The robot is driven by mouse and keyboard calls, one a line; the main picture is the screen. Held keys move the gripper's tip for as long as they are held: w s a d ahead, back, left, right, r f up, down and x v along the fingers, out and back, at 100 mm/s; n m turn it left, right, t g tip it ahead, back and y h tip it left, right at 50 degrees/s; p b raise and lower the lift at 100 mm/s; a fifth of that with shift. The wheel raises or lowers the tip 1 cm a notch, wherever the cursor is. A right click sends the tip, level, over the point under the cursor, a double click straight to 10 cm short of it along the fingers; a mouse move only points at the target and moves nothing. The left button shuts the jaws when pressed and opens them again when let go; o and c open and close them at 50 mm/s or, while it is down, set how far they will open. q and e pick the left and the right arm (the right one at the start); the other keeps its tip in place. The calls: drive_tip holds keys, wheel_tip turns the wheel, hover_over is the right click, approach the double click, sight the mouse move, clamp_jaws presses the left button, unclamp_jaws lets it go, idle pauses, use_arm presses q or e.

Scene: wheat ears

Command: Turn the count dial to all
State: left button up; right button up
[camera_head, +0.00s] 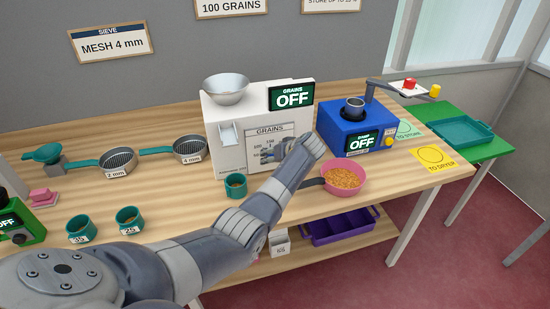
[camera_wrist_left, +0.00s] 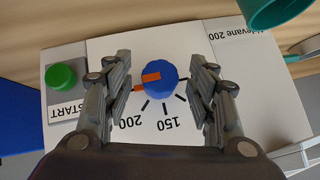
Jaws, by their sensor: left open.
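The white grain counter (camera_head: 225,110) stands on the wooden bench, with a metal bowl on top and a front panel marked GRAINS. Its display (camera_head: 292,97) reads OFF. In the left wrist view the blue count dial (camera_wrist_left: 161,79) has an orange pointer aimed left, slightly down, towards an orange tick. The labels 150 and 200 appear upside down below it; the orange tick's label cannot be seen. My left gripper (camera_head: 276,152) is at the panel, open; its fingers (camera_wrist_left: 162,70) stand on either side of the dial with gaps. My right gripper is not in view.
A green START button (camera_wrist_left: 61,77) is beside the dial. A green cup (camera_head: 236,186) and a pink bowl of grain (camera_head: 343,178) stand near my left arm. A blue machine (camera_head: 350,135) stands to the right. Sieves (camera_head: 118,160) lie to the left.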

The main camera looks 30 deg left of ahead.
use_arm(q)
drive_tip(key=shift+r, duration=0.1)
drive_tip(key=v, duration=1.2)
